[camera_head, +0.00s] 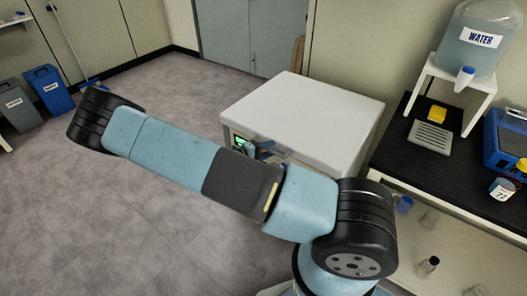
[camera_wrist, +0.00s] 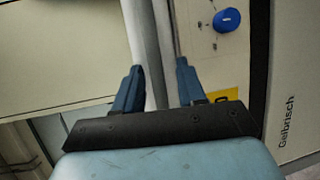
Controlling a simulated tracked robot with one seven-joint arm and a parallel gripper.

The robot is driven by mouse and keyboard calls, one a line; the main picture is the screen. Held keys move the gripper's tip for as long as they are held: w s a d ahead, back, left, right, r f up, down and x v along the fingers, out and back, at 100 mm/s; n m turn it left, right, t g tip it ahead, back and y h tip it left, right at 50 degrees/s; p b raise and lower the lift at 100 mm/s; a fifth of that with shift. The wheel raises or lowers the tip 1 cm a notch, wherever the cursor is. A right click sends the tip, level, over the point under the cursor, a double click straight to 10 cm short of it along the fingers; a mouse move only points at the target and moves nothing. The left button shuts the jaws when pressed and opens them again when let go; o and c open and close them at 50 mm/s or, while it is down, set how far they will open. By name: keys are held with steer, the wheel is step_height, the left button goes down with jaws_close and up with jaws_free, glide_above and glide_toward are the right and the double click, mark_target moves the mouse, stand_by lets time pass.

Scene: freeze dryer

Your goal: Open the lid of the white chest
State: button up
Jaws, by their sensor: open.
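The white chest (camera_head: 352,154) stands in the middle of the head view with its flat lid (camera_head: 305,108) down. My arm crosses in front of the chest and hides much of its front. My gripper (camera_head: 263,150) shows only in part there, small and dark blue, at the upper front of the chest. In the wrist view my gripper (camera_wrist: 160,82) is open, with its two blue fingers apart. A grey bar (camera_wrist: 143,40) runs lengthwise between the fingers; I cannot tell whether either finger touches it.
A green display (camera_head: 240,142) shows on the chest front. The wrist view shows a blue knob (camera_wrist: 227,20) and a yellow label (camera_wrist: 224,96). A black bench (camera_head: 436,165) with a water tank (camera_head: 478,38) stands at the right.

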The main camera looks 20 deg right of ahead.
jaws_close()
stand_by(0.4)
steer(key=shift+f, duration=0.1)
